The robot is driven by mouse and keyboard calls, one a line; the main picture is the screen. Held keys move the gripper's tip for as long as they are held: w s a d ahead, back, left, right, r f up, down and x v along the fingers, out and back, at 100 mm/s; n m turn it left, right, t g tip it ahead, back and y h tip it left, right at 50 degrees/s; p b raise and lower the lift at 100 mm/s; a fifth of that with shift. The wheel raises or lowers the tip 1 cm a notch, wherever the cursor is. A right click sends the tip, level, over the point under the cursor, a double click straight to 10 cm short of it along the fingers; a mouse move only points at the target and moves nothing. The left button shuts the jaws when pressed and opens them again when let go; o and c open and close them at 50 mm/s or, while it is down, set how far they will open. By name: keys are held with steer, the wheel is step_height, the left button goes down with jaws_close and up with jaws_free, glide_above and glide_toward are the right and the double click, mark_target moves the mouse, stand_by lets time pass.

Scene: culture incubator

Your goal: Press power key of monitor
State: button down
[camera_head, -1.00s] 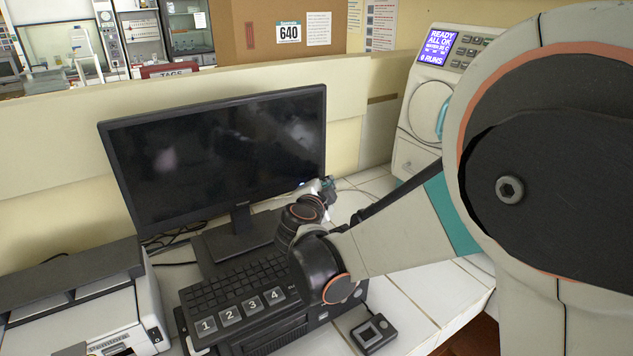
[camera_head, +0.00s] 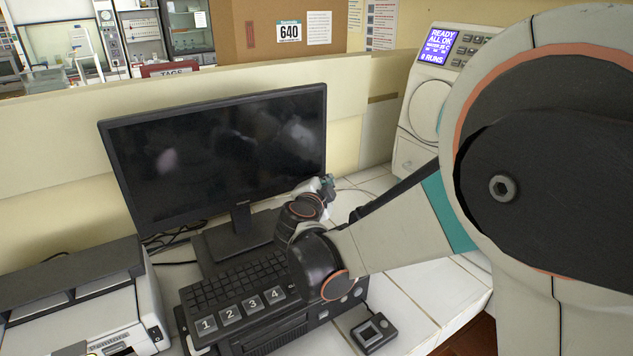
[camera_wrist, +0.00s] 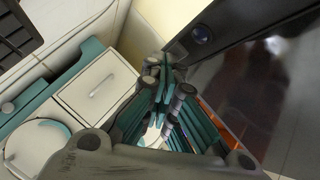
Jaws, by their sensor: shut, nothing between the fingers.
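The black monitor (camera_head: 220,150) stands on the bench with a dark screen. In the wrist view its dark frame (camera_wrist: 240,50) runs along the upper right, with a small round bluish-black button (camera_wrist: 201,34), seemingly the power key. My gripper (camera_head: 328,183) is at the monitor's lower right corner in the head view. In the wrist view my gripper (camera_wrist: 166,72) is shut and empty, its tips close to the frame, below and left of the button. They appear apart from the button. Contact with the frame cannot be told.
A keyboard (camera_head: 235,283) and numbered keys (camera_head: 230,312) lie before the monitor. A printer (camera_head: 90,310) stands left. A white machine (camera_head: 428,95) with a lit display stands at the back right.

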steer(key=shift+s+d, duration=0.35)
steer(key=shift+s, duration=0.25)
steer(key=s+d, duration=0.1)
steer(key=s, duration=0.1)
steer(key=s+d, duration=0.1)
steer(key=s, duration=0.1)
steer(key=shift+d, duration=0.4)
stand_by(0.5)
